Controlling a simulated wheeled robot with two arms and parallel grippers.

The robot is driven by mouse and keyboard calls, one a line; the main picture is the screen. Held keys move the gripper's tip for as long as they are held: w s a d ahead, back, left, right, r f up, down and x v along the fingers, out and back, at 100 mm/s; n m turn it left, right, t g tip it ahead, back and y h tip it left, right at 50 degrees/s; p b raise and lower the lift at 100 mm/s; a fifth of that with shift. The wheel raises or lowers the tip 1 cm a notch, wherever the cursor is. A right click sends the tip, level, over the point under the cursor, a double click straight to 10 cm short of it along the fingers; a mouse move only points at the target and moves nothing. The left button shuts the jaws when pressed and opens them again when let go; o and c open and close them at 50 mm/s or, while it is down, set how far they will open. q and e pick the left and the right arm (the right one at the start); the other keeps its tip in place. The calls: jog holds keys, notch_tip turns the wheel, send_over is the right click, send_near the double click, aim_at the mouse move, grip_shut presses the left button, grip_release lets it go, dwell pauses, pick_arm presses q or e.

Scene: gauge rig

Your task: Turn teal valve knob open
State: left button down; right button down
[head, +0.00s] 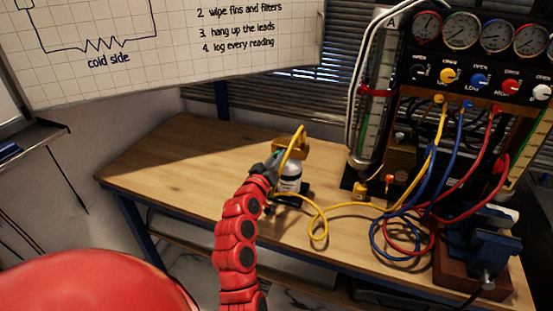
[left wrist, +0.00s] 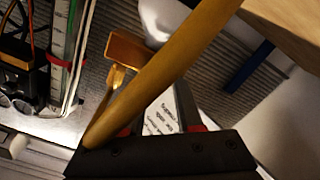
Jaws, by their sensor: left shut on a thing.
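A small white and silver cylinder (head: 289,178) stands on the bench with a brass valve block (head: 292,148) on top. A little teal of the valve knob (head: 273,158) shows at the block's left side. My left gripper (head: 268,166) is at that knob and shut on it; the jaws mostly hide it. In the left wrist view, the brass block (left wrist: 130,48) and a brass stem (left wrist: 117,80) show beyond the dark gripper body, and a yellow hose crosses in front of the fingers. The knob's turn angle cannot be told. My right gripper is out of view.
The yellow hose (head: 319,222) loops from the valve across the wooden bench (head: 170,165). Blue and red hoses (head: 400,245) coil at the right, beside a blue vise (head: 490,250). A gauge panel (head: 480,55) stands behind them. The bench's left part is clear.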

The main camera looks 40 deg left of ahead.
pick_arm(q)
jog(key=shift+n, duration=1.2)
jog(key=c, duration=0.6)
grip_release()
jog(key=shift+o, duration=0.2)
jog(key=p+v, duration=0.5)
jog(key=v, duration=1.2)
jog(key=shift+s, duration=0.2)
